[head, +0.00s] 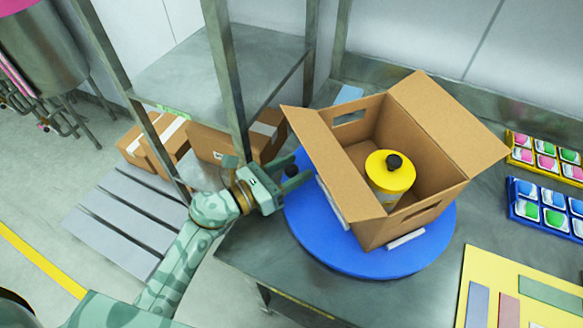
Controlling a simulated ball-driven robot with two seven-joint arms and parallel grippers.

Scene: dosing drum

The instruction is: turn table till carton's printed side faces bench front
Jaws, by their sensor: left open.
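The blue turntable (335,255) lies on the grey bench. An open brown carton (385,230) stands on it, turned at an angle to the bench, with its flaps spread. White strips show low on its left and near sides; I cannot make out which side is printed. A yellow drum (388,178) with a black knob on its lid sits inside the carton. My left gripper (296,171) is open at the turntable's left edge. Its fingers are on either side of a small dark knob (291,169) there; contact is unclear. My right gripper is out of view.
A metal post (228,80) of a shelf frame rises just behind my left gripper. Blue (543,208) and yellow (545,157) trays of coloured pieces stand at the right. A yellow board (485,262) lies at the front right. Brown boxes (215,145) stand beyond the bench.

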